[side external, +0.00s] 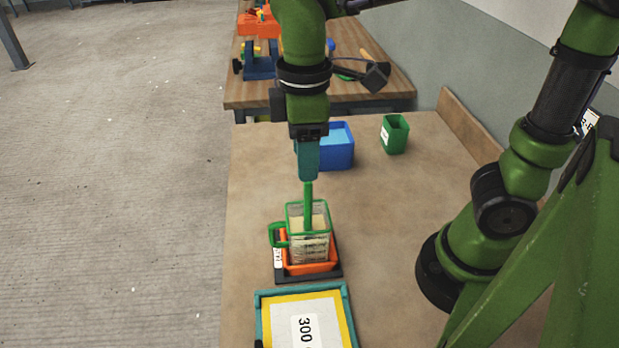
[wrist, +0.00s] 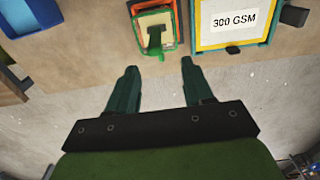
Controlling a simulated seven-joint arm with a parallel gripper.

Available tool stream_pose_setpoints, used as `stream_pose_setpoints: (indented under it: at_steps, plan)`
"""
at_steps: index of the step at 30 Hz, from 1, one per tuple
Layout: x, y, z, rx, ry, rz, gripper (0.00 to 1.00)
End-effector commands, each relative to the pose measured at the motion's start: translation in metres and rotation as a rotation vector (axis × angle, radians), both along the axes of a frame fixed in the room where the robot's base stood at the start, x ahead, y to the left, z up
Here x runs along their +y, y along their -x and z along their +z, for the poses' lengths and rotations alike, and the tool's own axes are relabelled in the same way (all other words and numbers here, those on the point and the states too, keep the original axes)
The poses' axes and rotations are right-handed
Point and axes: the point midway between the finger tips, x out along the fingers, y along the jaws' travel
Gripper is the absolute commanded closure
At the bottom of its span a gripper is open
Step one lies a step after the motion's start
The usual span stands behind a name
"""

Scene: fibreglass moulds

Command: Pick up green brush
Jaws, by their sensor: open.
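The green brush (side external: 308,193) stands handle up in a clear measuring jug (side external: 294,221) with a green rim and handle. Its lower end is inside the jug's pale contents. My gripper (side external: 308,177) is above the jug, its fingertips close to the top of the brush handle in the side view. In the wrist view, my gripper (wrist: 158,66) has its two fingers spread with nothing between them. The brush (wrist: 155,38) shows just beyond the fingertips there. I cannot tell the exact height gap between fingertips and handle.
The jug sits in an orange tray (side external: 311,269) on a dark scale. A teal-framed board (side external: 348,300) labelled 300 GSM lies in front. A blue bin (side external: 338,153) and a green bin (side external: 395,136) stand behind. The table right of the jug is clear. Another bench is farther back.

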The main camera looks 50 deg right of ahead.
Motion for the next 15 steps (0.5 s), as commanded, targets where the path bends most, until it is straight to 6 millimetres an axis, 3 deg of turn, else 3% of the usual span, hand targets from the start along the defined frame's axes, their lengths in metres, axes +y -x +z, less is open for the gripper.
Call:
stream_pose_setpoints:
  at_steps: [6,15]
  plan:
    - [0.0,0.0,-0.041,0.004,0.001,0.0,0.49]
    - [-0.004,0.0,-0.066,0.003,0.001,-0.002,0.49]
